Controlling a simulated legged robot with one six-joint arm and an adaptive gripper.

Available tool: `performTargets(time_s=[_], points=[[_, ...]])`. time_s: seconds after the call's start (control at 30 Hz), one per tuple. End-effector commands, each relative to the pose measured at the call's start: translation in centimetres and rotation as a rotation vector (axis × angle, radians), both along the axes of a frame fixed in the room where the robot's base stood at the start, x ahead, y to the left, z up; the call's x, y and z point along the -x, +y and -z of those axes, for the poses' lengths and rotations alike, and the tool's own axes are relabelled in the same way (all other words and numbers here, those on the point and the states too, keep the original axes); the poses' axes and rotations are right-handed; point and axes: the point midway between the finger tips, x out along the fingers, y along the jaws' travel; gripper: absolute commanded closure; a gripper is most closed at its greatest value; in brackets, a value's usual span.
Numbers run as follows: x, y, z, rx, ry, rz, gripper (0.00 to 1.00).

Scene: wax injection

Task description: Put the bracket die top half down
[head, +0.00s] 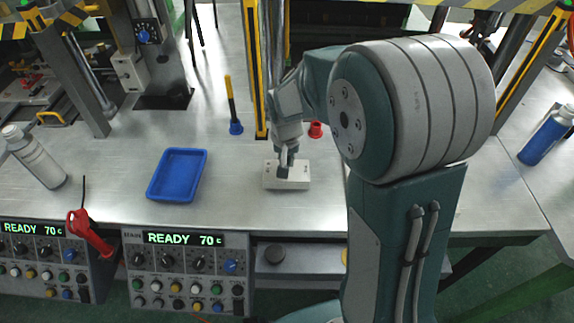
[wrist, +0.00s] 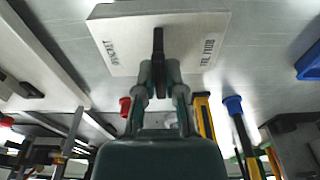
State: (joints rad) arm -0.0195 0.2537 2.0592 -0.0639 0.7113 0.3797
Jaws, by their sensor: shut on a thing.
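The bracket die top half (head: 298,176) is a pale, flat rectangular block at the middle of the metal bench in the head view. In the wrist view the block (wrist: 190,30) fills the top middle, with dark lettering near two of its edges. My gripper (head: 284,168) comes down from above and is shut on a dark upright grip at the middle of the block. The gripper (wrist: 158,65) also shows in the wrist view, its fingers closed there. The block looks level and at or very near the bench top; I cannot tell whether it touches.
A blue tray (head: 177,175) lies left of the block on the bench (head: 225,200). A blue-based tool (head: 236,127) and a red item (head: 316,130) stand behind it. Control panels (head: 188,270) line the front edge. A spray bottle (head: 34,157) stands left, a blue bottle (head: 547,136) right.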

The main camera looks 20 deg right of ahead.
Motion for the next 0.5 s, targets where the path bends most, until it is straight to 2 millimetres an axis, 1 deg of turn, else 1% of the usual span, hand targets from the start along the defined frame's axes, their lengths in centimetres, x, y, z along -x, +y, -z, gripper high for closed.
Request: performTargets(time_s=[0.03, 0.13, 0.47, 0.5], points=[[0.1, -0.1, 0.9, 0.000, 0.006, 0.000, 1.00], [0.1, -0.1, 2.0, 0.000, 0.003, 0.000, 1.00], [0.1, -0.1, 2.3, -0.001, 0.001, 0.001, 1.00], [0.2, -0.1, 2.4, -0.001, 0.003, 0.001, 0.78]])
